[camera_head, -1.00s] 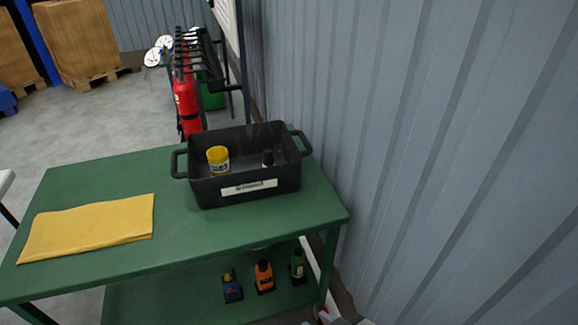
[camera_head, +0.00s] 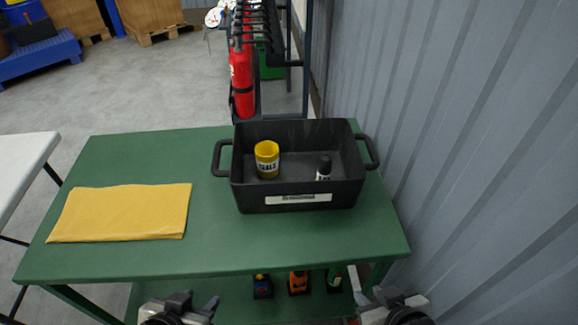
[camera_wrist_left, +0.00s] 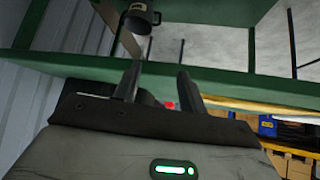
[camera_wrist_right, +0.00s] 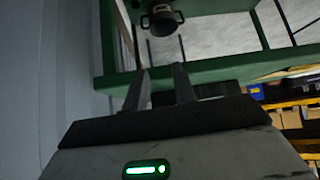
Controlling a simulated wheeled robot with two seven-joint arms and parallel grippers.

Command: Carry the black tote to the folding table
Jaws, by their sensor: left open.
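The black tote (camera_head: 300,196) sits upright on the green workbench (camera_head: 225,255), right of its middle, with a handle at each end. Inside it are a yellow tub (camera_head: 267,160) and a small dark bottle (camera_head: 323,169). The white folding table (camera_head: 22,160) is partly in view at the left edge. My left gripper (camera_head: 196,301) is open and empty in front of the bench's near edge, left of the tote. My right gripper (camera_head: 370,289) is open and empty in front of the same edge, near the right corner. Both are apart from the tote.
A folded yellow cloth (camera_head: 122,213) lies on the bench's left side. Several bottles, one orange (camera_head: 299,282), stand on the lower shelf. A corrugated wall (camera_head: 480,140) is close on the right. A red extinguisher (camera_head: 242,80) hangs on a rack behind. Floor shows between bench and folding table.

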